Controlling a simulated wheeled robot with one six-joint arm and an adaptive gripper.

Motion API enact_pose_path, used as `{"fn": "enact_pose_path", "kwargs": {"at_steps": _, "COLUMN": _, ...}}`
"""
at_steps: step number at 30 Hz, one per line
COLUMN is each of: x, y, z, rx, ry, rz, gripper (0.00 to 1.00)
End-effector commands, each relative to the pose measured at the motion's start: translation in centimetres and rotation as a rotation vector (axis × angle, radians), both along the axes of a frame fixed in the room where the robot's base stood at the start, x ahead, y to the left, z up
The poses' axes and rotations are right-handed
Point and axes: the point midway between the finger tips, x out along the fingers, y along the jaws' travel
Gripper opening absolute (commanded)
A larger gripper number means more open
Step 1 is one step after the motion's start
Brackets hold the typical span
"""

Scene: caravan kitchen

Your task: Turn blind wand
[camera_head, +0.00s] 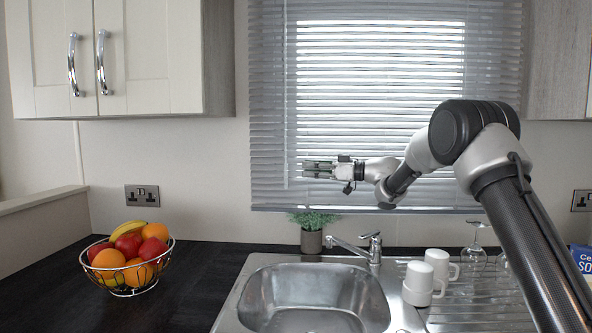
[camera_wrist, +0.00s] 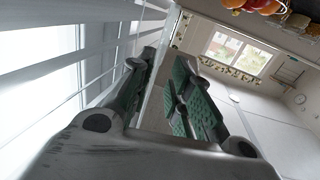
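The blind wand (camera_head: 285,110) is a thin, pale rod hanging upright along the left part of the grey slatted blind (camera_head: 380,60). My gripper (camera_head: 304,169) is level with the wand's lower part, just right of it, with its fingers pointing left. In the wrist view my gripper (camera_wrist: 165,75) is open, with a gap between its green-padded fingers. A thin, pale line, apparently the wand (camera_wrist: 169,45), runs through that gap. It looks apart from both pads, though I cannot tell whether it lies between the fingers or beyond their tips.
Blind slats (camera_wrist: 50,70) are close beside the left finger. A potted plant (camera_head: 311,238) and tap (camera_head: 368,247) stand below my gripper, behind the sink (camera_head: 258,300). White mugs (camera_head: 420,282) stand right, a fruit basket (camera_head: 135,277) left. A wall cupboard (camera_head: 150,55) is upper left.

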Motion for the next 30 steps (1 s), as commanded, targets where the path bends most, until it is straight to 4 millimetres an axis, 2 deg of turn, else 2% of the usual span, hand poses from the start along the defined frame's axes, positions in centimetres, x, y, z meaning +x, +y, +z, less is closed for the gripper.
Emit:
{"fn": "enact_pose_path", "kwargs": {"at_steps": 1, "x": -0.2, "y": -1.2, "z": 0.0, "rx": 0.001, "ry": 0.0, "rz": -0.003, "gripper": 0.2}}
{"fn": "enact_pose_path", "kwargs": {"at_steps": 3, "x": -0.6, "y": -2.4, "z": 0.0, "rx": 0.0, "ry": 0.0, "rz": -0.002, "gripper": 0.2}}
{"fn": "enact_pose_path", "kwargs": {"at_steps": 9, "x": -1.1, "y": -4.3, "z": 0.0, "rx": 0.0, "ry": 0.0, "rz": -0.001, "gripper": 0.2}}
{"fn": "enact_pose_path", "kwargs": {"at_steps": 18, "x": -1.2, "y": -4.6, "z": 0.0, "rx": 0.0, "ry": 0.0, "rz": 0.001, "gripper": 0.2}}
{"fn": "enact_pose_path", "kwargs": {"at_steps": 20, "x": -1.3, "y": -4.4, "z": 0.0, "rx": 0.0, "ry": 0.0, "rz": 0.003, "gripper": 0.31}}
{"fn": "enact_pose_path", "kwargs": {"at_steps": 23, "x": -2.0, "y": -2.2, "z": 0.0, "rx": 0.0, "ry": -0.001, "rz": 0.034, "gripper": 0.32}}
{"fn": "enact_pose_path", "kwargs": {"at_steps": 25, "x": -3.2, "y": 0.8, "z": 0.2, "rx": 0.0, "ry": -0.003, "rz": 0.077, "gripper": 0.32}}
{"fn": "enact_pose_path", "kwargs": {"at_steps": 30, "x": -8.1, "y": 10.6, "z": 0.9, "rx": 0.055, "ry": 0.023, "rz": 0.192, "gripper": 0.32}}
